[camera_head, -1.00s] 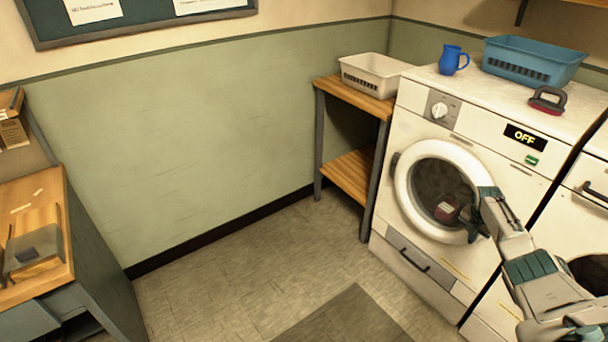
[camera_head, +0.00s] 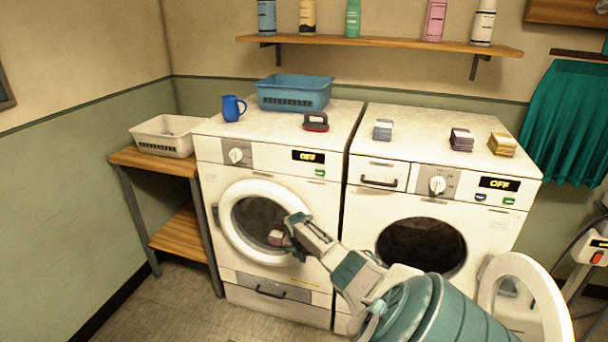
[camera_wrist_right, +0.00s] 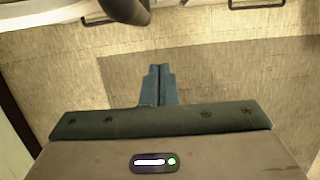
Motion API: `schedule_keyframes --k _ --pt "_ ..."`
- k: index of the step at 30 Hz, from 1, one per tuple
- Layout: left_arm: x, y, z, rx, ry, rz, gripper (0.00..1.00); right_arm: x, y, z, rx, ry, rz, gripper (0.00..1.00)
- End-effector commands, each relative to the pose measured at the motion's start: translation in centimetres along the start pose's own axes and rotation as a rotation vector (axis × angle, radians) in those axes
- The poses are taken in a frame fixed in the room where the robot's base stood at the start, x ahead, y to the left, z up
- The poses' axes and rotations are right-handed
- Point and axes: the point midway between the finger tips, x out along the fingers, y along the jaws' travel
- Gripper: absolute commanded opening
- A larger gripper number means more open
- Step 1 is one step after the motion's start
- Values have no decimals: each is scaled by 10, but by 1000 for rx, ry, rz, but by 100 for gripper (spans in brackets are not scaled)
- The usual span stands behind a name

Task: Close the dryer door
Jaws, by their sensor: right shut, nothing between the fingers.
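The left machine (camera_head: 209,185) has a knob, an OFF display and a handled bottom panel. Its round white-ringed door (camera_head: 232,240) lies about flush with the front. I take this for the dryer, though no label says so. My right gripper (camera_head: 296,240) is at the right edge of that door, shut and empty; I cannot tell whether it touches. Its closed fingers also show in the wrist view (camera_wrist_right: 160,84). A small reddish object (camera_head: 278,237) shows at the window beside the gripper. My left gripper is not in view.
The right machine (camera_head: 362,222) has its round door (camera_head: 555,300) swung open to the right. A blue basket (camera_head: 295,93), blue jug (camera_head: 232,108) and several small items stand on top. A wooden side table (camera_head: 150,161) stands left. Open floor shows in front.

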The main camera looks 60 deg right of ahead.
Motion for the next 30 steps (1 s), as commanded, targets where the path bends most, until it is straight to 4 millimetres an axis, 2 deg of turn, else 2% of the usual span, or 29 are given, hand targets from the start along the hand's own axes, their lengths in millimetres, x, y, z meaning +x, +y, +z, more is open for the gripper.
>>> schedule_keyframes --k 1,3,12,16,22,28,30 --pt "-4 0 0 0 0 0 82 -12 -2 5 -1 -6 0 0" --pt "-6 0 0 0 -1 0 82 -24 -4 4 -3 -6 -1 0" --pt "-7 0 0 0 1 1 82 -72 -6 2 -3 -2 -1 0" --pt "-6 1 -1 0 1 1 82 -87 -7 2 -2 -1 -1 0" --pt "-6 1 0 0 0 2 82 -97 -7 1 0 3 -1 0" --pt "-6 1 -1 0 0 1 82 -97 -7 0 1 3 -2 0" --pt "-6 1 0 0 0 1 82 -91 -8 -4 15 4 -3 0"
